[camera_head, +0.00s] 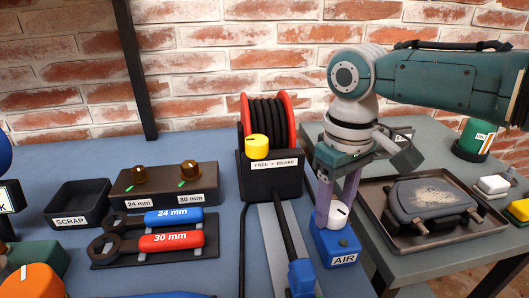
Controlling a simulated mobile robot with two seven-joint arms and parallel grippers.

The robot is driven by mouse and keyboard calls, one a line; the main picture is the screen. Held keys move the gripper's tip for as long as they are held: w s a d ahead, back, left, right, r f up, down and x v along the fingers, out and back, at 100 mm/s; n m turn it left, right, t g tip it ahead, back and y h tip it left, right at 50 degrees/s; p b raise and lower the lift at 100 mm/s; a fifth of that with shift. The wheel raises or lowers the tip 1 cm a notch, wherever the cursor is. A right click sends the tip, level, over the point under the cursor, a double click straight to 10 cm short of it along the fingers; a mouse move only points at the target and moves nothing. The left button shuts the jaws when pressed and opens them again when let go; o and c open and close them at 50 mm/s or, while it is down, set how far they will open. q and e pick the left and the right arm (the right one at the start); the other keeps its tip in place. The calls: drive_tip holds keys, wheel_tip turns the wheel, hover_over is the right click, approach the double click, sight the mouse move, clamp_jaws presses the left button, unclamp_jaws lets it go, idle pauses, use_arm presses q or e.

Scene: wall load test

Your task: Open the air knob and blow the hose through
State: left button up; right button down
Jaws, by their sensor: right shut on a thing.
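The blue air box (338,248), marked AIR, stands at the right edge of the blue bench. Its white knob (338,214) sits on top. My right gripper (336,212) points down from above, its purple fingers shut on the white knob. The black hose (267,110) is wound on a red-flanged reel (245,112). A length of hose (288,232) runs forward from the reel to a blue end piece (301,279). The reel stand has a yellow knob (257,147) above a FREE/BRAKE label. My left gripper is not in view.
A scrap tray (62,220), a brown box (150,186) with two knobs, and blue (173,218) and red (170,241) wrenches lie left. On the right table, a metal tray (385,246) holds a dark scuffed case (430,197). A green cup (474,140) stands behind.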

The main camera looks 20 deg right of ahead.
sight(335, 209)
drive_tip(key=n+p, duration=0.1)
drive_tip(key=n, duration=0.2)
drive_tip(key=shift+r, duration=0.1)
drive_tip(key=n, duration=0.2)
drive_tip(key=shift+n+p, duration=0.3)
drive_tip(key=n, duration=0.5)
drive_tip(key=shift+a+n, duration=0.1)
drive_tip(key=shift+n, duration=0.2)
drive_tip(key=shift+p, duration=0.3)
drive_tip(key=shift+c, duration=1.4)
unclamp_jaws()
wheel_tip(335, 209, up, 10)
drive_tip(key=p, duration=0.2)
drive_tip(key=shift+s+p, duration=0.15)
drive_tip(key=shift+p, duration=0.2)
